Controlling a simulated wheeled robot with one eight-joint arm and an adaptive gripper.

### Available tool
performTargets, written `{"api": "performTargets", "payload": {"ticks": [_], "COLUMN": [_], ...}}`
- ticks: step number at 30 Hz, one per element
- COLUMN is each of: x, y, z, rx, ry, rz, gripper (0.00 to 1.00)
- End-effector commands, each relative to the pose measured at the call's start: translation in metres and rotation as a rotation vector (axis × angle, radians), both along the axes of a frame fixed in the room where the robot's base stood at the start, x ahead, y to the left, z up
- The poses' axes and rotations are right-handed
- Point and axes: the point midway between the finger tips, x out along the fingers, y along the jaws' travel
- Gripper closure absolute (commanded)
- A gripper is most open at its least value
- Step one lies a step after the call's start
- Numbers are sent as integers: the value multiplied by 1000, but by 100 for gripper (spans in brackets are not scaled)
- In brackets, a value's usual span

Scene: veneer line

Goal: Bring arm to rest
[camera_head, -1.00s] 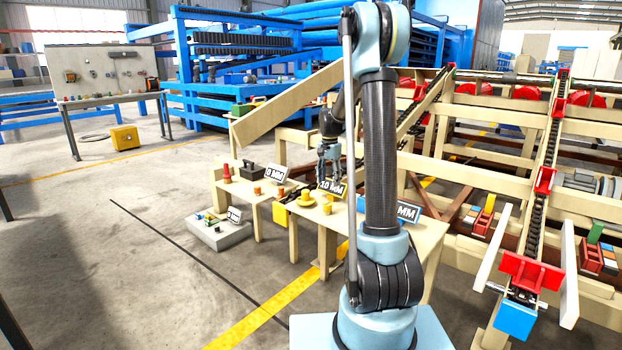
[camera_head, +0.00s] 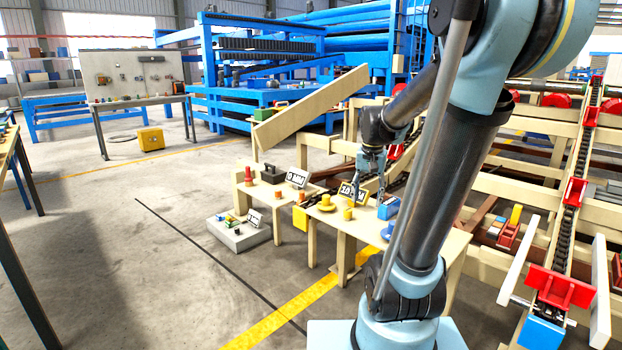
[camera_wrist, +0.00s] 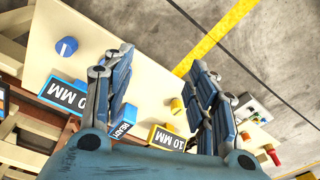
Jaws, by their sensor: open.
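My gripper (camera_head: 371,190) hangs from my arm over the wooden table (camera_head: 433,243) in the head view, fingers pointing down. My upper arm links cover the table's right part in the head view.
A lower table holds a red piece (camera_head: 248,176) and a black box (camera_head: 272,173). A grey slab (camera_head: 240,236) with small parts lies on the floor. A slanted wooden board (camera_head: 312,107) rises behind. Chain conveyors stand at right. The floor at left is mostly clear.

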Motion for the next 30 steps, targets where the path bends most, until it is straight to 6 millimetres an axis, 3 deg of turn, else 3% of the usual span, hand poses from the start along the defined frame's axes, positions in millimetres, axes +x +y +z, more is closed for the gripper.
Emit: {"api": "performTargets", "payload": {"ticks": [6, 18, 24, 30], "x": [-55, -142, -173, -188], "y": [-3, -7, -8, -10], "z": [-11, -53, -78, -93], "rx": [-11, -37, -51, -60], "ry": [-23, -63, -81, -90], "rz": [91, 261, 335, 376], "gripper": [48, 48, 48, 48]}}
